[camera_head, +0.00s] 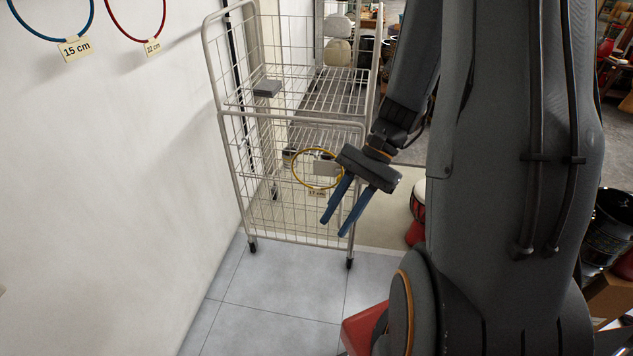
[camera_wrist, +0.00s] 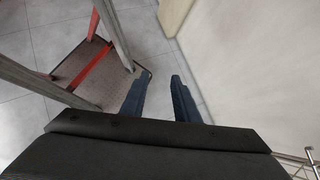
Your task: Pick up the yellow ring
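The yellow ring (camera_head: 293,174) shows in the head view, at the front of the wire cart, with a small paper tag (camera_head: 317,192) at its bottom. My gripper (camera_head: 333,228) is just right of and below the ring, with its two blue fingers pointing down and left. The fingers are apart, with nothing seen between them. Part of the gripper's body is close to the ring's right edge in the picture; I cannot tell whether they touch. The wrist view shows the open fingers (camera_wrist: 161,77) above the floor, and the ring is not seen there.
The wire roll cart (camera_head: 238,165) stands on tiles beside the white wall (camera_head: 120,170). A blue ring (camera_head: 50,38) and a red ring (camera_head: 137,40) hang on the wall at upper left. A red-and-white drum (camera_head: 417,205) stands behind my arm. Front floor tiles (camera_head: 280,290) are clear.

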